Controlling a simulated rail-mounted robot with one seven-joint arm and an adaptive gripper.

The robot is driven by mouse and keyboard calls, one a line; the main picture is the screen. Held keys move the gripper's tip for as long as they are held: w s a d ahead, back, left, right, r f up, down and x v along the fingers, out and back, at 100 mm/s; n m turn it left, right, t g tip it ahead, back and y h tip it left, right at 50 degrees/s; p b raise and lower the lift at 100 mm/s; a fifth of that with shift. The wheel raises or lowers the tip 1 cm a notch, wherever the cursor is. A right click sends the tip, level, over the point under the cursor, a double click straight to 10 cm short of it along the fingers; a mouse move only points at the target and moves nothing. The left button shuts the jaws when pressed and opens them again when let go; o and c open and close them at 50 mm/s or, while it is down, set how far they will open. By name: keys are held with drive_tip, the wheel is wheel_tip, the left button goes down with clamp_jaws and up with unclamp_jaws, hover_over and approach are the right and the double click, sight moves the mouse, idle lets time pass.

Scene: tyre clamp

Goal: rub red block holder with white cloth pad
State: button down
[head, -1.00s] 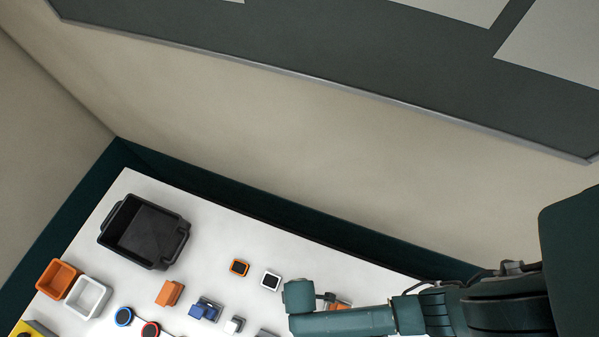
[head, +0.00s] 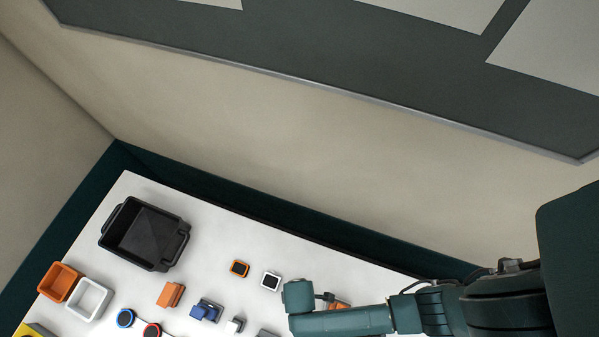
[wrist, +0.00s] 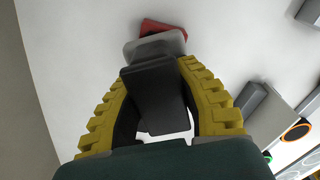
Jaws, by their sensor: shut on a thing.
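My gripper (wrist: 153,76) has yellow ridged fingers, which are shut on the dark handle of the white cloth pad (wrist: 158,45) in the wrist view. The pad's pale face lies beyond the fingertips. The red block holder (wrist: 163,26) is just past the pad, and the pad overlaps its near side. The pad seems to be against it, but I cannot tell how firmly they touch. Much of the holder is hidden behind the pad. In the head view my arm hides the gripper, the pad and the red holder.
A black bin (head: 118,238) stands at the table's back left, with orange (head: 61,282) and white (head: 88,299) trays in front. Small orange, white and blue pieces lie mid-table. A grey block (wrist: 262,112) is right of my fingers. The table left of my gripper is clear.

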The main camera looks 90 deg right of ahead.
drive_tip(key=shift+s+f, duration=0.1)
drive_tip(key=shift+s, duration=0.45)
wheel_tip(320, 180, up, 3)
drive_tip(key=p, duration=0.3)
drive_tip(key=shift+w+r, duration=0.1)
drive_tip(key=shift+r, duration=2)
